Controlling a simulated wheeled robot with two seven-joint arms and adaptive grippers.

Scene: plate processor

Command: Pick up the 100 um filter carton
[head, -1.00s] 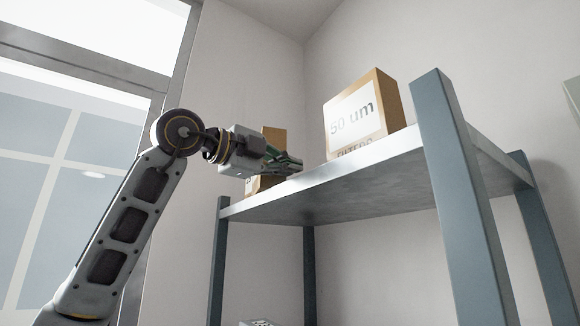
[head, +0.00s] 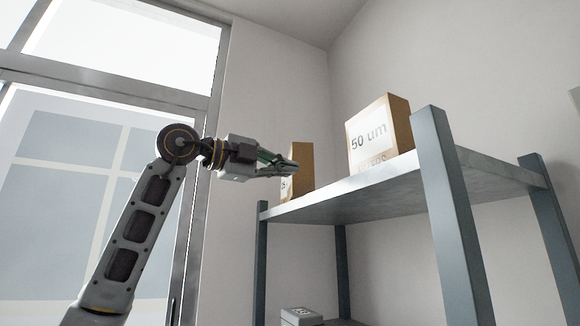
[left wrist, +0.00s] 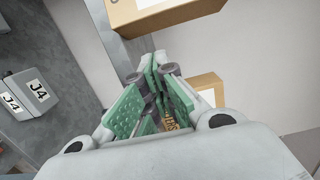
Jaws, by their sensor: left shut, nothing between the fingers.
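A tan carton (head: 304,163) stands at the left end of the upper shelf, its label mostly hidden behind my left gripper. A larger carton labelled "50 um" (head: 380,136) stands to its right. I cannot read "100 um" on any carton. My left gripper (head: 292,165) is shut and empty, in front of the left carton in the head view; contact cannot be told. In the left wrist view, its green fingers (left wrist: 155,68) are together. One carton (left wrist: 208,88) shows behind them and another (left wrist: 150,10) at the top edge. My right gripper is not in view.
The upper shelf board (head: 350,188) stands on blue-grey posts, with one post (head: 444,200) at its front right. A grey box (head: 300,315) sits lower down. Grey labelled boxes (left wrist: 38,92) show at left in the wrist view. A window lies left.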

